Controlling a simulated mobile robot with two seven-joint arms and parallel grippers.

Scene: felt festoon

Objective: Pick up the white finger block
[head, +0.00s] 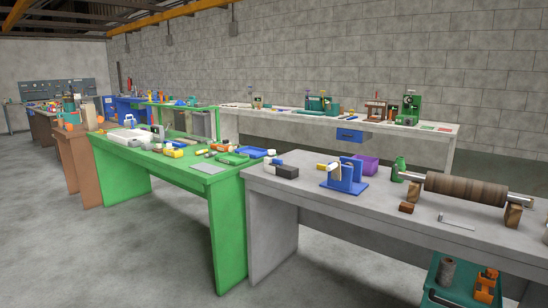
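I cannot tell for certain which thing is the white finger block. Several small pale pieces lie on the green table (172,178), too small to make out. On the grey table (300,197) a dark block (288,172) with a pale piece beside it lies near the left end. A small piece with a white end and a yellowish end (326,167) lies close to a blue stand (345,178). Neither of my grippers is in view.
The grey table also holds a purple bin (365,164), a green bottle (399,168), a brown roller (466,189) on wooden supports and a small brown block (406,208). A teal cart (463,290) stands below at right. Concrete floor (120,255) is clear at front left.

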